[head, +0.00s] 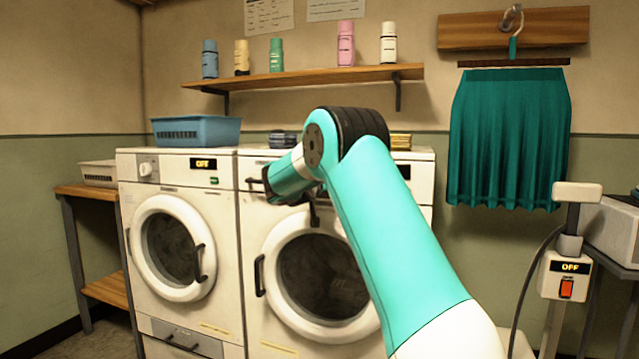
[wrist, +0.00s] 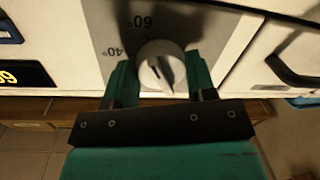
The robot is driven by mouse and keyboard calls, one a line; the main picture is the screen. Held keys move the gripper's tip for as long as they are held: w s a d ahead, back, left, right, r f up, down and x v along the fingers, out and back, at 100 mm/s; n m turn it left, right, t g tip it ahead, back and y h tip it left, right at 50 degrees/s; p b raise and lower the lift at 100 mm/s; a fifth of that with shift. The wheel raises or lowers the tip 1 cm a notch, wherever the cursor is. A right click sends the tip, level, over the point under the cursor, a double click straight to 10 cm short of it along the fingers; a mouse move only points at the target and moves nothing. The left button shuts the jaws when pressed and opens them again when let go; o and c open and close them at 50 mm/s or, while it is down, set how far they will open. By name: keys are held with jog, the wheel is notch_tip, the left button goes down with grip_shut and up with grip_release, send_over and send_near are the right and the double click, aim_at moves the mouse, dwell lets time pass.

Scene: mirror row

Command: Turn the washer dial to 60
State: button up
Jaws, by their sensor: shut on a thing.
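The washer dial (wrist: 158,62) is a round white knob on a grey panel in the wrist view. My gripper (wrist: 160,76) is shut on it, with one teal finger on each side. A dark mark on the dial runs from upper left to lower right; I cannot tell which end points. The 60° label (wrist: 143,22) is above the dial and the 40° label (wrist: 122,52) is at its upper left; both look turned over. In the head view my gripper (head: 267,184) is at the panel of the right washer (head: 250,225) and hides its dial.
A left washer (head: 128,215) has its own dial (head: 146,168) and an OFF display (head: 204,164). A blue basket (head: 196,130) stands on it. A lit yellow display (wrist: 8,75) is cut off at the wrist view's left edge. A switch post (head: 566,270) stands at right.

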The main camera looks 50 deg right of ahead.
jog(key=o, duration=0.9)
jog(key=v, duration=1.7)
jog(key=shift+a+b, duration=0.2)
jog(key=shift+b, duration=0.15)
